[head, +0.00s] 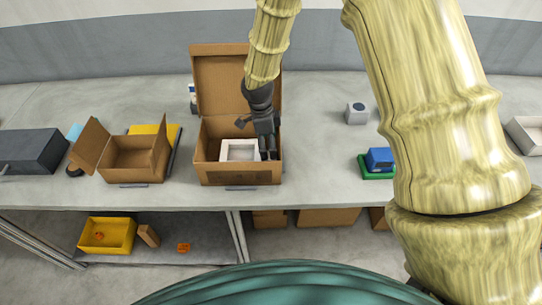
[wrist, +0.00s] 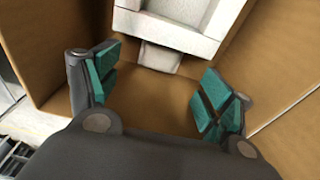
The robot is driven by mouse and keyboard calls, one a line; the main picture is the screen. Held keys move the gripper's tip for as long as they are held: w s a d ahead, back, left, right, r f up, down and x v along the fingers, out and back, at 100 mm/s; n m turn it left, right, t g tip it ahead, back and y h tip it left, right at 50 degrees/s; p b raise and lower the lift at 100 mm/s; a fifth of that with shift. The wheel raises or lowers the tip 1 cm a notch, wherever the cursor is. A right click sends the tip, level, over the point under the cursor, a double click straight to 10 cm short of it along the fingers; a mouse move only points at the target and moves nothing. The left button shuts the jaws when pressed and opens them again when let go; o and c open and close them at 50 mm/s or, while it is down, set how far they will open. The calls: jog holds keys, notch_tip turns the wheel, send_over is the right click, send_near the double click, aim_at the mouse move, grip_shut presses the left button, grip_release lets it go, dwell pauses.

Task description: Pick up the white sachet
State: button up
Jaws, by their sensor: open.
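A small flat white piece (wrist: 160,57), which looks like the white sachet, lies in the open cardboard box (head: 240,176), against the edge of a white tray-like insert (head: 240,145). The insert also shows at the top of the wrist view (wrist: 175,22). My gripper (head: 267,152) reaches down into the box at its right side. In the wrist view my gripper (wrist: 155,88) is open, with its teal-padded fingers apart and nothing between the pads. The white piece shows ahead of the gap between them. In the head view I cannot make out the sachet.
The box's side walls stand close around my gripper, and its lid is raised behind. A smaller open carton (head: 133,158) and a dark grey case (head: 30,150) stand to the left. A blue item (head: 380,157) and a small grey cube (head: 356,113) stand to the right.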

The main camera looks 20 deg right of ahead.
jog(key=shift+d+f+p, duration=0.15)
jog(key=shift+f+p, duration=0.3)
jog(key=shift+f, duration=0.9)
jog(key=shift+d+f+p, duration=0.15)
jog(key=shift+f+p, duration=0.3)
jog(key=shift+f, duration=0.9)
jog(key=c, duration=1)
